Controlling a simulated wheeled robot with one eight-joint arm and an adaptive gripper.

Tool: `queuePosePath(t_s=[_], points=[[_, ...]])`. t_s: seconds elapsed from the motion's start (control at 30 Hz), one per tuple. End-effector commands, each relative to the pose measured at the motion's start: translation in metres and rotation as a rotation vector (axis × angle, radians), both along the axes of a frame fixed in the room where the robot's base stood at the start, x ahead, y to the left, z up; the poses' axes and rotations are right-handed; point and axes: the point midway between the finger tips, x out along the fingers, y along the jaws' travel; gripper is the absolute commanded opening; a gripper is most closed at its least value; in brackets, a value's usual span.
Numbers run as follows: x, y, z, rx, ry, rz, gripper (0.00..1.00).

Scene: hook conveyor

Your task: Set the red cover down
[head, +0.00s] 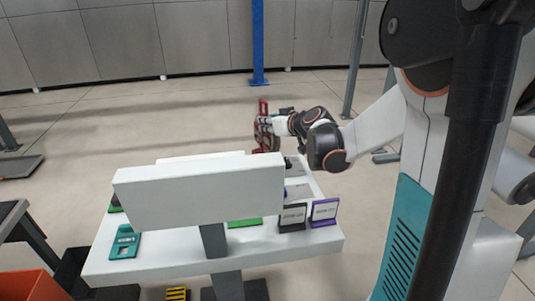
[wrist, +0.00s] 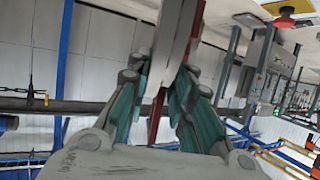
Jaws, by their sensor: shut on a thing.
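My gripper (head: 267,136) is at the end of my arm, above the far right side of the white table. It is shut on the red cover (head: 263,108), which stands upright above the table and is partly hidden by the fingers. In the wrist view, the teal finger pads of my gripper (wrist: 157,95) press on both sides of the thin red cover (wrist: 156,116). The cover looks edge-on there, with a pale face beside the red edge.
The white table (head: 170,258) carries a teal piece (head: 124,243), a green piece (head: 245,222), a black sign (head: 292,217) and a purple-framed sign (head: 324,211). A large white panel (head: 200,193) hides the table's middle. An orange bin (head: 30,285) is at lower left.

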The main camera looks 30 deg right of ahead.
Motion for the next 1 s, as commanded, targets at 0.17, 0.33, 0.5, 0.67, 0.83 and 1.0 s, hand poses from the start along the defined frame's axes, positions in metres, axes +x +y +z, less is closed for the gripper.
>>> queuePosePath(t_s=[0.17,0.33,0.5,0.67,0.83,1.0], points=[[0.001,0.0,-0.036,0.001,-0.001,-0.001,0.0],[0.001,0.0,-0.052,0.001,-0.001,-0.001,0.0],[0.0,0.0,-0.059,0.001,-0.001,-0.001,0.0],[0.001,0.0,-0.078,0.001,-0.001,-0.001,0.0],[0.0,0.0,-0.097,0.001,-0.001,-0.001,0.0],[0.0,0.0,-0.097,0.001,-0.001,-0.001,0.0]])
